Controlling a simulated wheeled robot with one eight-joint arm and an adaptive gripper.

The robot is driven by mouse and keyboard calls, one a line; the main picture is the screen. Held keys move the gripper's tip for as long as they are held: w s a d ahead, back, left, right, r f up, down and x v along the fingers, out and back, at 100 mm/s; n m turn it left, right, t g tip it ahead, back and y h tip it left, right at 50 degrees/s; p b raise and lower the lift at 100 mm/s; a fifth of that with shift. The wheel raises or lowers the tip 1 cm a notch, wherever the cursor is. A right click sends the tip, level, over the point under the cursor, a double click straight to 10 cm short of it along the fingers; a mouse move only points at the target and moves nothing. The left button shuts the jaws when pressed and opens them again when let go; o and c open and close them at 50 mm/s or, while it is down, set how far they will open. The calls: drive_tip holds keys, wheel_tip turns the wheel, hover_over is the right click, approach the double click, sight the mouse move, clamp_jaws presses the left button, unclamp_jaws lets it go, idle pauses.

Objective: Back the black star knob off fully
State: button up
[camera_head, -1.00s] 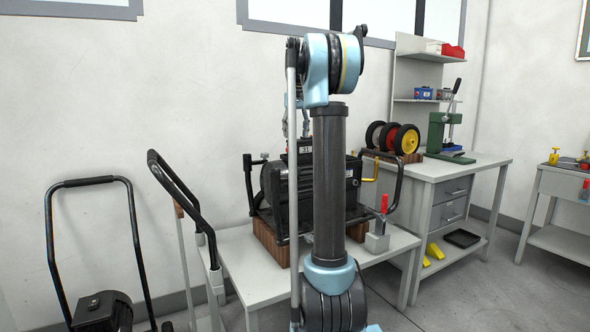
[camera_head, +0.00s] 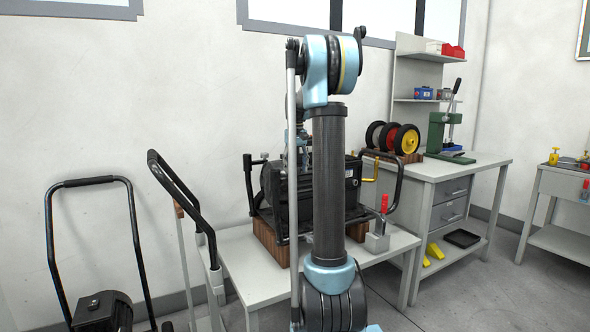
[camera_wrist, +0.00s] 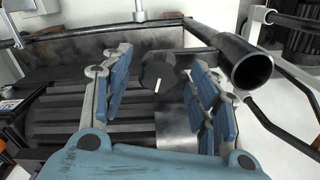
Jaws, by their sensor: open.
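The black star knob (camera_wrist: 158,71) shows in the wrist view, dark and lobed, with a short white mark on its face. My gripper (camera_wrist: 156,92) is open, with one blue-padded finger on each side of the knob and a visible gap on both sides. The knob sits on the dark machine (camera_wrist: 70,112), which also stands on the table in the head view (camera_head: 345,187). In the head view my arm hides the middle of the machine, and the knob cannot be made out there.
A black tube with an open end (camera_wrist: 250,70) is close to the right finger. The machine rests on wooden blocks (camera_head: 272,243) on a grey table (camera_head: 240,262). A red-handled clamp (camera_head: 378,238) stands at the right. A black push handle (camera_head: 180,185) rises at the left.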

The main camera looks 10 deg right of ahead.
drive_tip(key=shift+f, duration=0.1)
drive_tip(key=c, duration=1.1)
drive_tip(key=shift+o, duration=0.2)
drive_tip(key=shift+n, duration=0.3)
drive_tip(key=n, duration=0.4)
drive_tip(key=shift+n, duration=0.3)
drive_tip(key=n, duration=1)
drive_tip(key=shift+n, duration=0.4)
drive_tip(key=n, duration=0.5)
drive_tip(key=shift+n, duration=0.4)
